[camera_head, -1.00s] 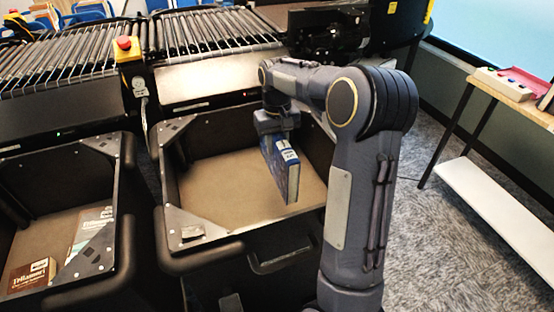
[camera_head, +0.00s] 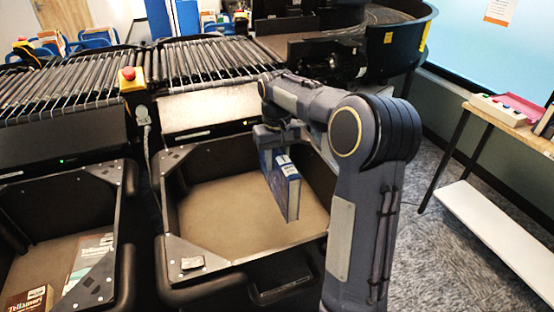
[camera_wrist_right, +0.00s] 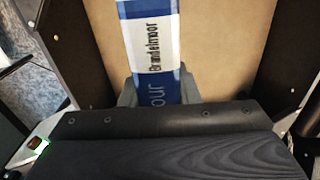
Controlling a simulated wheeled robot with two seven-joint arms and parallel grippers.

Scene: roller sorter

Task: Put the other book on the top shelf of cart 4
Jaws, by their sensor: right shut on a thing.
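A blue book (camera_head: 282,184) with a white label on its spine hangs upright from my right gripper (camera_head: 277,140), over the black bin (camera_head: 226,262) in the middle of the head view. My right gripper is shut on it. In the right wrist view the blue and white spine (camera_wrist_right: 152,50) reads "Grandelmoor" and sits between the fingers (camera_wrist_right: 160,92). The bin floor (camera_wrist_right: 225,50) below is bare brown board. I cannot tell how high the book is above it. No cart 4 can be made out. My left gripper is not in view.
A second bin at left holds a brown book (camera_head: 28,300) and a pale book (camera_head: 88,255). Roller tracks (camera_head: 215,60) run behind the bins. A red button (camera_head: 128,74) stands between them. A wooden side table (camera_head: 520,125) is at right, with carpet before it.

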